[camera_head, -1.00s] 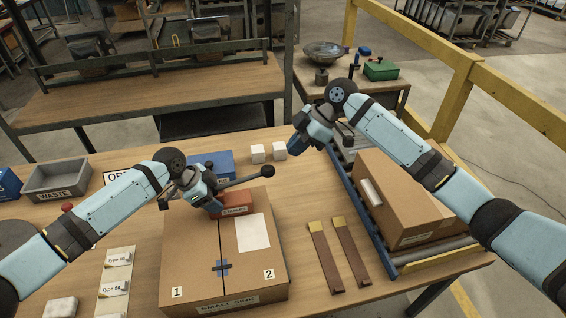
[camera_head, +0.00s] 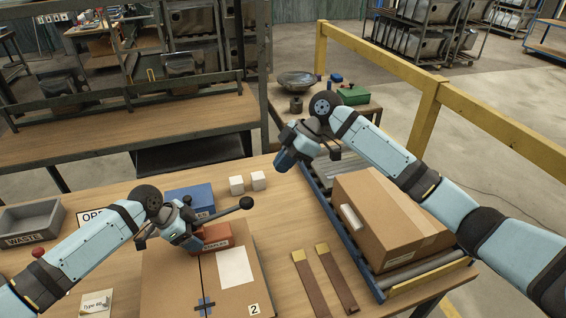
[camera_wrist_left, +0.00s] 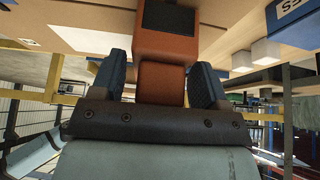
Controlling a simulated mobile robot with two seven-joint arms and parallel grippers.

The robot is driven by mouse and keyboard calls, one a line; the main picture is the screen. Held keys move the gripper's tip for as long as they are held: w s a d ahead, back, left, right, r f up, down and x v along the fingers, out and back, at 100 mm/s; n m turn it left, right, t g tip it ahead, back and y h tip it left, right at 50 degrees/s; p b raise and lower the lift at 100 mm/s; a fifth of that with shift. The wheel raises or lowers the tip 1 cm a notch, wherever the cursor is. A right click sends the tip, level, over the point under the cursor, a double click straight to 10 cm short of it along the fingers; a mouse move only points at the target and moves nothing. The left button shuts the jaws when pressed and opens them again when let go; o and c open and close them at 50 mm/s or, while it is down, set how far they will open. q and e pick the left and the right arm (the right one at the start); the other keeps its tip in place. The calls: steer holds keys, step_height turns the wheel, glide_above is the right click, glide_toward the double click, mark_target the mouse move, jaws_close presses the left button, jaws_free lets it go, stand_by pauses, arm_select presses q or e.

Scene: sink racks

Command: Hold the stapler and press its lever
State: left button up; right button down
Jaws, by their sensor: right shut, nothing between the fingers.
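The stapler (camera_head: 213,238) is orange-red with a dark label and lies on a cardboard box (camera_head: 160,271). My left gripper (camera_head: 190,240) is at the stapler's left end.
A blue container (camera_head: 190,197) and two white cubes (camera_head: 237,185) stand behind the box. A closed carton (camera_head: 385,215) rests on rollers at the right. Two brown strips (camera_head: 337,280) lie between. A grey waste bin (camera_head: 28,224) is at the left.

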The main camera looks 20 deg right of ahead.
arm_select(q)
steer(key=shift+o, duration=1.3)
